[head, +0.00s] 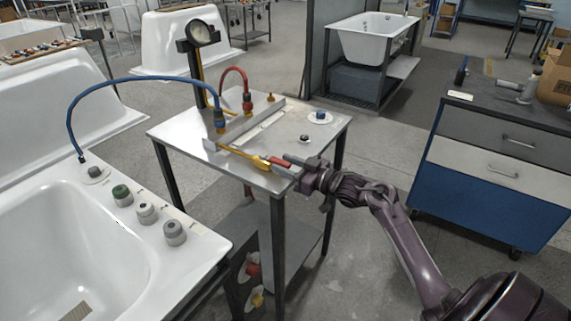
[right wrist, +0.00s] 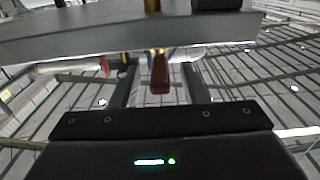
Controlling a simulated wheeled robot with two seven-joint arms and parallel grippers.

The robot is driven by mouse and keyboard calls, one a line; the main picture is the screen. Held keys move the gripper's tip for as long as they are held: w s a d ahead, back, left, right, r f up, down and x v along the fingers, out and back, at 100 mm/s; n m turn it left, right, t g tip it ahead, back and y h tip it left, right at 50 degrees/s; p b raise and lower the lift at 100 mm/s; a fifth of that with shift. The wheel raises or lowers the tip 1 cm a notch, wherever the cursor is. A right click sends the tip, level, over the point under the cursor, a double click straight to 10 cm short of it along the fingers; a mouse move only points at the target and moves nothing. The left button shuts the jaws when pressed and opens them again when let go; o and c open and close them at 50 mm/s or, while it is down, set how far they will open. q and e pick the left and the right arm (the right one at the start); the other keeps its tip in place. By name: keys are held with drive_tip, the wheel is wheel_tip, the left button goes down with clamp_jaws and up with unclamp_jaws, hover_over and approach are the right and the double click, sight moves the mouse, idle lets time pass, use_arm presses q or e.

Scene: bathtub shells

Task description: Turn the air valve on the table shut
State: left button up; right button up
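The air valve (head: 258,162) is a yellow fitting at the front of the metal table (head: 185,128), with a red handle (head: 280,161) pointing right. My right gripper (head: 287,165) reaches in from the right at the handle. In the right wrist view, the red handle (right wrist: 160,73) stands between the two spread dark fingers of my right gripper (right wrist: 160,85), with a gap on both sides. The fingers look open and not touching it. The table edge (right wrist: 100,32) crosses the top of that view. My left gripper is not in view.
A blue hose (head: 135,82) arcs from the bathtub (head: 205,237) at left to the table's manifold. A red hose (head: 232,70) and a gauge (head: 199,32) stand behind. Small knobs (head: 320,117) sit on the tabletop. A blue drawer cabinet (head: 480,195) is at right.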

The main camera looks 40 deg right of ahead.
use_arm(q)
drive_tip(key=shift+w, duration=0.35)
use_arm(e)
drive_tip(key=shift+w, duration=0.1)
clamp_jaws()
